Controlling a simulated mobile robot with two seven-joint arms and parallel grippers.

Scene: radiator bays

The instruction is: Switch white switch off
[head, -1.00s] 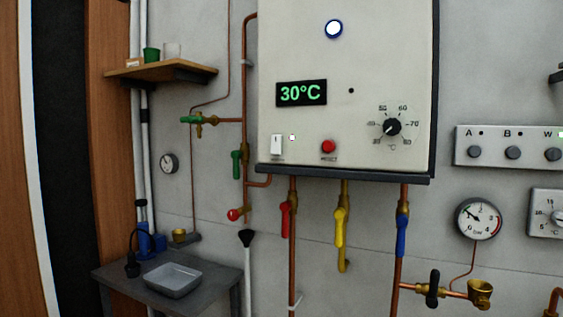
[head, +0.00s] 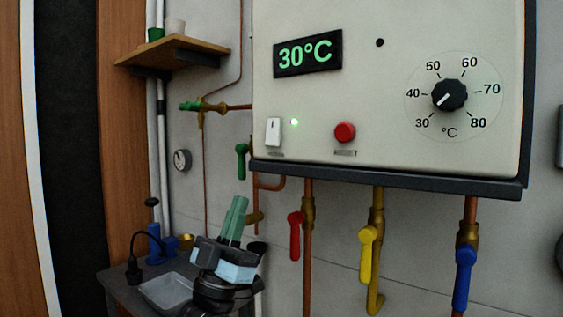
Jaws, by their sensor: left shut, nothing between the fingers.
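The white switch (head: 273,132) is a small upright rocker at the lower left of the boiler's pale front panel (head: 380,115). A small green light (head: 294,122) glows just right of it. My left gripper (head: 238,205) comes up from the bottom, below and to the left of the switch, apart from it. Its greenish fingers are together and point up, with nothing between them. My right gripper does not show.
A red button (head: 344,132) and a black dial (head: 449,95) sit on the same panel. Red (head: 296,235), yellow (head: 367,255) and blue (head: 464,278) valve handles hang below. A green handle (head: 241,160) is left of the boiler. A bench with a grey tray (head: 166,291) stands lower left.

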